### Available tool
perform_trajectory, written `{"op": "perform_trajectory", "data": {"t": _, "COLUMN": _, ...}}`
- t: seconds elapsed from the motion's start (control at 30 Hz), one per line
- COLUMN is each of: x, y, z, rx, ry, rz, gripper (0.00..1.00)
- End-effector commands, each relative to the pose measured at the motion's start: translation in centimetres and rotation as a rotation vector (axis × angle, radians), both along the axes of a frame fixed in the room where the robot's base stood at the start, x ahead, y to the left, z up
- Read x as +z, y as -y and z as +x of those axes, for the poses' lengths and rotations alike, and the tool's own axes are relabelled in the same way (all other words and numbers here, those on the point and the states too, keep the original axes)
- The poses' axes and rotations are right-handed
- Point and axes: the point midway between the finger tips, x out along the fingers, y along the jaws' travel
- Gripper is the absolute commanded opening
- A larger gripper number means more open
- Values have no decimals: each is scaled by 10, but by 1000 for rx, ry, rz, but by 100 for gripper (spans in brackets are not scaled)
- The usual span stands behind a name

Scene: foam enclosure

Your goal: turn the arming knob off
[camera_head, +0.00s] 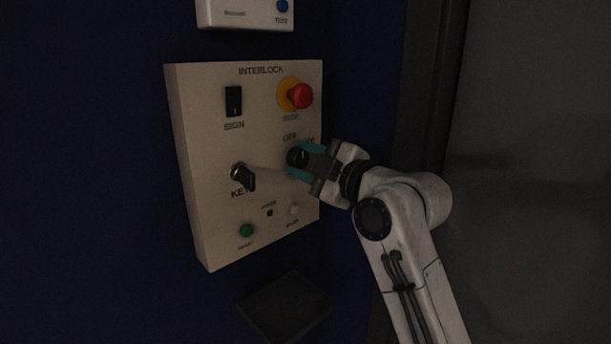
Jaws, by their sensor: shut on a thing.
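The interlock panel (205,180) is a cream box on the dark blue wall, in the middle of the head view. The arming knob (297,156) is a dark round knob on the panel's right side, under a printed "OFF" and another label that is partly hidden. My gripper (299,161) comes from the right, with its teal fingertips shut on the knob. The fingers cover part of the knob, and I cannot tell which way its pointer faces.
A red stop button (300,95) on a yellow ring sits just above my gripper. A key switch (243,177) is to the left, with a black sign switch (233,101) above it. A green button (246,230) is lower down. A dark tray (286,306) lies below the panel.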

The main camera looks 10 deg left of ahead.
Motion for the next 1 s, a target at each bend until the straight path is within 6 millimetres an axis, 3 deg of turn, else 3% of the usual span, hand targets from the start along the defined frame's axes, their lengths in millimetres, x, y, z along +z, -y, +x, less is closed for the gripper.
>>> {"op": "perform_trajectory", "data": {"t": 0.67, "x": -1, "y": 0, "z": 0, "rx": 1, "ry": 45, "rz": -39, "gripper": 9}}
{"op": "perform_trajectory", "data": {"t": 0.7, "x": -1, "y": 0, "z": 0, "rx": 1, "ry": 45, "rz": -39, "gripper": 43}}
{"op": "perform_trajectory", "data": {"t": 0.93, "x": -1, "y": 0, "z": 0, "rx": 1, "ry": 46, "rz": -38, "gripper": 65}}
{"op": "perform_trajectory", "data": {"t": 1.0, "x": -1, "y": 0, "z": 0, "rx": 1, "ry": 45, "rz": -38, "gripper": 65}}
